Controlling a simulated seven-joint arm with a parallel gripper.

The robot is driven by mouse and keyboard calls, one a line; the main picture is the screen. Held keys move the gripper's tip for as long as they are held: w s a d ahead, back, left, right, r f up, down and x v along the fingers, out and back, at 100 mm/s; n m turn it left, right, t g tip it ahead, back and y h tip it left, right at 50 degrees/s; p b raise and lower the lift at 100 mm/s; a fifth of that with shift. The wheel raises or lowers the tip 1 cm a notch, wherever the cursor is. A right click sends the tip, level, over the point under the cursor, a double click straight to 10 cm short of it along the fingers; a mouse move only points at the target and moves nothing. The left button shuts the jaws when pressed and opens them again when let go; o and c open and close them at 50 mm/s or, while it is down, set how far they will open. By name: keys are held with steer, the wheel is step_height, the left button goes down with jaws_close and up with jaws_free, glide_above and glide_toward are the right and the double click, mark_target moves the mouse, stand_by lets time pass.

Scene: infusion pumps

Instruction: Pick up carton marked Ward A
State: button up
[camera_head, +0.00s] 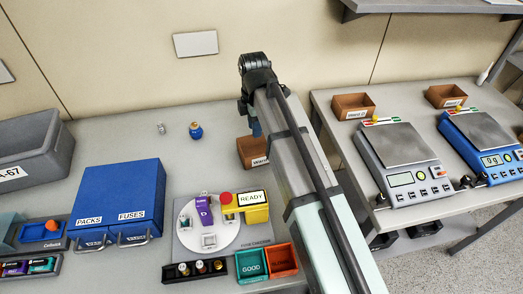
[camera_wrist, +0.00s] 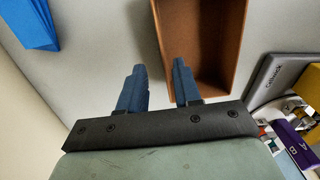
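A brown open-topped carton (camera_head: 246,147) stands on the left table in the head view. Its label starts "War" and my arm hides the rest, so its letter cannot be read. The carton (camera_wrist: 215,40) also shows from above in the wrist view and looks empty. My gripper (camera_wrist: 158,66) is open, with two blue fingers pointing toward the carton. In that view its left wall lies between the fingertips, the right finger overlapping the inside. I cannot tell the height gap or any touch. In the head view my gripper (camera_head: 254,128) is partly hidden behind the wrist.
Brown cartons (camera_head: 353,108) (camera_head: 446,97) stand on the right table behind two scales (camera_head: 402,150) (camera_head: 484,140). A blue case (camera_head: 120,190), a round turntable fixture (camera_head: 208,232) and GOOD/red bins (camera_head: 252,265) are left of my arm.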

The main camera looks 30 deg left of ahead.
mark_target(257, 144)
steer(key=shift+d+f, duration=0.2)
steer(key=shift+f, duration=1.05)
steer(key=shift+d+f, duration=0.15)
steer(key=shift+f, duration=1.1)
steer(key=shift+c, duration=0.2)
jaws_close()
